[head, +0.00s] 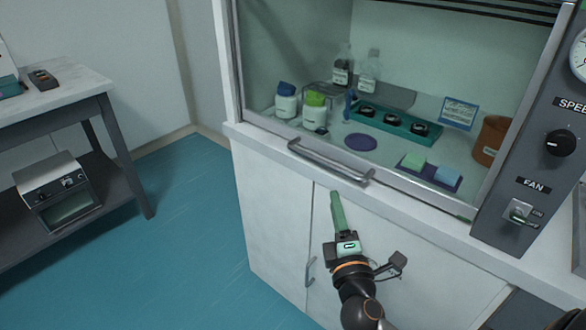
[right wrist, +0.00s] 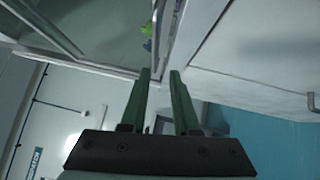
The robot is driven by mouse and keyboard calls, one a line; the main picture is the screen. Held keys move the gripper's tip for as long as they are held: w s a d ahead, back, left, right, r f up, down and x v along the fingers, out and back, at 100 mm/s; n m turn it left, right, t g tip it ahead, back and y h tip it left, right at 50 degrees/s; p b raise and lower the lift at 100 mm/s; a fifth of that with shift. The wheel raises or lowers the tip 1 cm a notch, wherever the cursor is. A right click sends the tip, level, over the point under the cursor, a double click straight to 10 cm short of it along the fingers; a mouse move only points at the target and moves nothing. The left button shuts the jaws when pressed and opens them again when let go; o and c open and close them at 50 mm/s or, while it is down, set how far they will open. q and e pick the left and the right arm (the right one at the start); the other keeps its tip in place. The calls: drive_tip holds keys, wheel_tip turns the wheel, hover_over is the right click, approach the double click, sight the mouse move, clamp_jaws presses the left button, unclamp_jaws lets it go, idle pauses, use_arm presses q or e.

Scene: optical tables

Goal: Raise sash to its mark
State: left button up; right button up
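The fume hood's glass sash (head: 400,45) is down, with its lower edge near the front ledge. Its grey bar handle (head: 330,163) runs along the lower front. My right gripper (head: 336,196) has green fingers and is just below the handle, in front of the white cabinet doors, apart from the handle as far as I can see. In the right wrist view its two fingers (right wrist: 160,76) stand apart with nothing between them. I cannot make out the sash's mark for certain. My left gripper is not in view.
Inside the hood are bottles (head: 286,102), a green rack (head: 394,124), a purple disc (head: 360,142) and a brown container (head: 490,140). A control panel (head: 535,150) with a knob and fan switch stands at the right. A side bench (head: 75,90) is at the left; the floor between is clear.

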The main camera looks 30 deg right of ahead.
sight(324, 160)
drive_tip(key=x, duration=0.4)
drive_tip(key=p+x, duration=0.1)
drive_tip(key=x, duration=0.3)
drive_tip(key=r+x, duration=0.1)
drive_tip(key=x, duration=0.4)
drive_tip(key=shift+a, duration=0.15)
drive_tip(key=shift+s, duration=0.1)
drive_tip(key=shift+f, duration=0.1)
clamp_jaws()
idle(0.9)
